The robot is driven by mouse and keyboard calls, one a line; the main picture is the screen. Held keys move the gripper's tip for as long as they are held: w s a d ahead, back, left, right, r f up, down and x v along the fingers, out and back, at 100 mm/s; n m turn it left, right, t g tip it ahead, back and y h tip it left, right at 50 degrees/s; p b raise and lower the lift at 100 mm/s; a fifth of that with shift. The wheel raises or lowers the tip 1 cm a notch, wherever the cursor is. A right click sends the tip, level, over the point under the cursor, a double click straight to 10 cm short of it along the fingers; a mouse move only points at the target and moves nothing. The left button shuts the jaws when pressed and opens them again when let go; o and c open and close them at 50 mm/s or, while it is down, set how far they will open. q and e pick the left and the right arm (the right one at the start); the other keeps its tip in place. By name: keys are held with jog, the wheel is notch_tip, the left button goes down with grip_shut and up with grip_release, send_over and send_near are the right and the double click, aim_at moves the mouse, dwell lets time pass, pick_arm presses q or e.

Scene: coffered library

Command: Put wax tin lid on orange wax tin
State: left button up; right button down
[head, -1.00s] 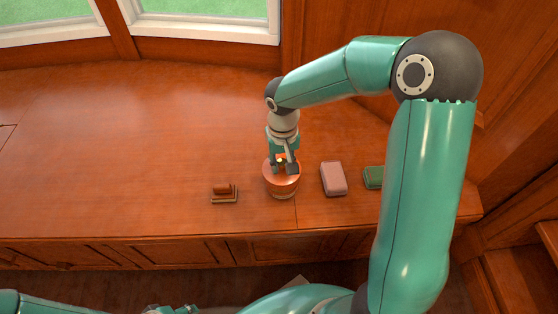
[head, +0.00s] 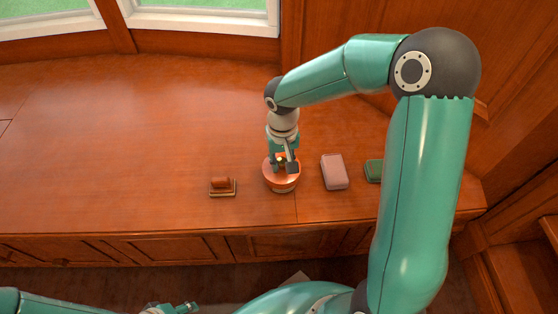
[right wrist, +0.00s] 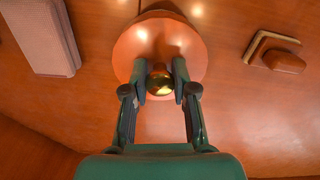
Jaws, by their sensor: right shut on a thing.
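The wax tin lid (head: 271,178) is a round orange-copper disc with a shiny gold knob (right wrist: 160,80). My right gripper (head: 285,168) is shut on the knob from above, one finger on each side in the right wrist view. The lid is over the orange wax tin (head: 285,189), whose lower side shows as a thin band below the lid. The two look lined up. Whether the lid is seated or a small gap is left, I cannot tell. My left gripper (head: 187,307) shows at the bottom edge of the head view, away from the tin; its fingers are unclear.
A wooden brush-like block (head: 222,187) lies left of the tin. A pink box (head: 334,172) and a green box (head: 374,171) lie to its right. The wooden counter (head: 130,150) is clear on the left and behind. Its front edge is close below the tin.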

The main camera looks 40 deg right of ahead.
jog(key=shift+f+b, duration=0.65)
jog(key=shift+f, duration=0.25)
jog(key=shift+f, duration=0.15)
jog(key=c, duration=0.8)
grip_release()
jog(key=shift+c, duration=0.2)
